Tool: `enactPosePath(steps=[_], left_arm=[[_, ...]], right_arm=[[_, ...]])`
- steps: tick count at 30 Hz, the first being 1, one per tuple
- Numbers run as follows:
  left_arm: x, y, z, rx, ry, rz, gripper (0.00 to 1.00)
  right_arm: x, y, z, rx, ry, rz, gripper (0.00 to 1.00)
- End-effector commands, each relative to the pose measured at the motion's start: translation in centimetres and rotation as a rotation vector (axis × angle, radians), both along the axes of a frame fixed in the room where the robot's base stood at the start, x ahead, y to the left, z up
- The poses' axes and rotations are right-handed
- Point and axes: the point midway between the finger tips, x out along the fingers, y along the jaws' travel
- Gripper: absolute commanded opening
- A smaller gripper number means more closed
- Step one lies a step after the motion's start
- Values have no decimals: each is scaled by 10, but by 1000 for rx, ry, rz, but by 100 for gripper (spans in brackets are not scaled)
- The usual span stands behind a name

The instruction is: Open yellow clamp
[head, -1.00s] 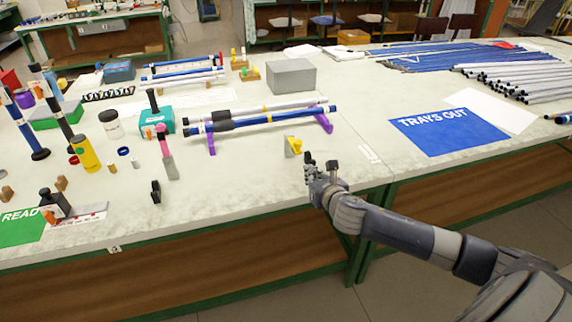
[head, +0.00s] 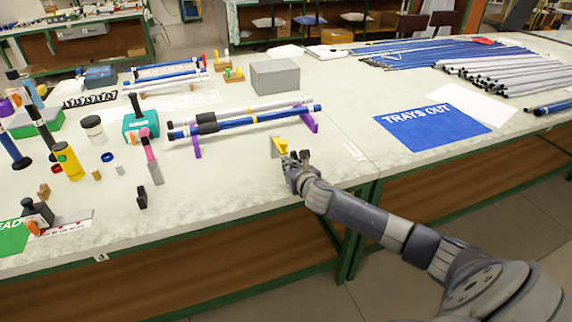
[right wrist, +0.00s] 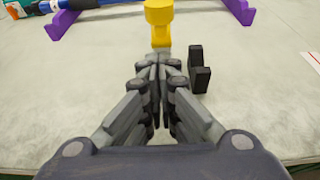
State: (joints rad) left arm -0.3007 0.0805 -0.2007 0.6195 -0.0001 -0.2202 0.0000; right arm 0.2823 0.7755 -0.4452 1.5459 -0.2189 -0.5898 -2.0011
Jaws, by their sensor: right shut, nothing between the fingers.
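The yellow clamp (head: 281,146) stands on the bench in front of the purple rod stand. In the right wrist view its yellow knobbed handle (right wrist: 159,13) rises just beyond my fingertips. My right gripper (head: 295,160) is shut and empty, with its fingertips (right wrist: 158,62) close in front of the clamp. I cannot tell whether they touch it. A small black piece (right wrist: 200,70) stands just right of the fingertips in the right wrist view. The lower part of the clamp is partly hidden by my gripper. My left gripper is not in view.
A blue and a white rod lie on purple supports (head: 309,122) behind the clamp. A grey box (head: 275,77) stands farther back. A blue TRAYS OUT mat (head: 432,131) lies to the right. Bottles and tools crowd the left; the bench around the clamp is mostly clear.

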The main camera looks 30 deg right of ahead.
Motion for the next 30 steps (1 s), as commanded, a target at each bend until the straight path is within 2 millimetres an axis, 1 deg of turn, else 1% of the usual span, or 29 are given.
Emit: enactPosePath(steps=[3, 7, 21, 26, 30], left_arm=[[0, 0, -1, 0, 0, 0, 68], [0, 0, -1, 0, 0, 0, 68], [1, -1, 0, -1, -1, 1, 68], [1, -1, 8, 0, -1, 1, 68], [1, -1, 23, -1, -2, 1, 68]], right_arm=[[10, -2, -4, 1, 1, -1, 0], [16, -3, -6, 2, -1, 0, 0], [18, -4, -6, 1, 2, 1, 0], [18, -1, -1, 3, 14, 1, 0], [18, 5, 6, 10, 43, 1, 0]])
